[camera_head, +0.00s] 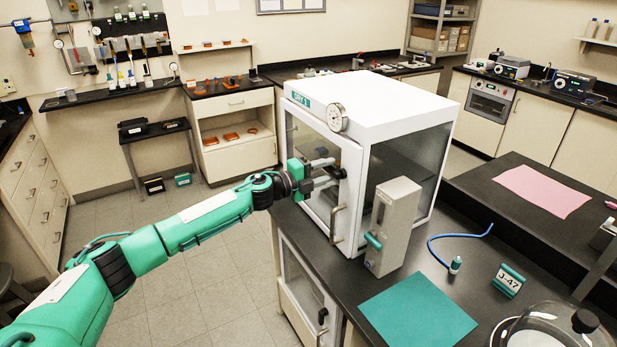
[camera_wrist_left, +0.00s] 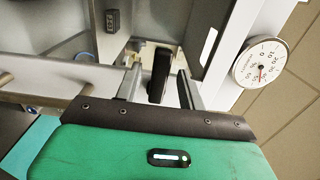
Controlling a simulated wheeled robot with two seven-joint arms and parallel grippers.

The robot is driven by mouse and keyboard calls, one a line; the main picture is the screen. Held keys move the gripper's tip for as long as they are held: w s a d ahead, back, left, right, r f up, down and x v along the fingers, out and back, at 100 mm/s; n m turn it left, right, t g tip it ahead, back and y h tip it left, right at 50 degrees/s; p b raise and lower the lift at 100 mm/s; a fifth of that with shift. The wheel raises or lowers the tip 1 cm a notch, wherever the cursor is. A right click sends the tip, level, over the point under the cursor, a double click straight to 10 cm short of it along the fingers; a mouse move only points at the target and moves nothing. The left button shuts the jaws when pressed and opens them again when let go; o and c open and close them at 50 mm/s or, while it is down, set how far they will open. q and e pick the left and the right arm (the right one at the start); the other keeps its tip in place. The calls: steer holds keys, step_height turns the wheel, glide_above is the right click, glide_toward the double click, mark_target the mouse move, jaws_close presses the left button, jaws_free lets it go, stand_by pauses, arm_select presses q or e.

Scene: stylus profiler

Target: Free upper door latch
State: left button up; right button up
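A white cabinet (camera_head: 400,100) with a glazed front door (camera_head: 318,150) stands on the black bench. The door looks closed. My left gripper (camera_head: 325,172) is at the upper part of the door's opening edge, by the dark upper latch (camera_head: 338,173). In the left wrist view, the black latch lever (camera_wrist_left: 160,75) stands between the two grey fingers of the left gripper (camera_wrist_left: 160,90). Gaps show on both sides of the lever, so the fingers are open around it. A door handle (camera_head: 336,222) sits below. My right gripper is in neither view.
A dial gauge (camera_head: 337,117) sits at the cabinet's top front edge, close to the gripper. A grey box (camera_head: 393,226) with a green handle stands right of the door. A green mat (camera_head: 418,311) and blue hose (camera_head: 455,238) lie on the bench. Floor left of the cabinet is clear.

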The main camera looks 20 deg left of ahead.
arm_select(q)
steer(key=b+v, duration=0.5)
steer(key=v, duration=0.8)
steer(key=shift+s, duration=0.2)
steer(key=shift+a+f, duration=0.1)
steer(key=shift+a, duration=0.05)
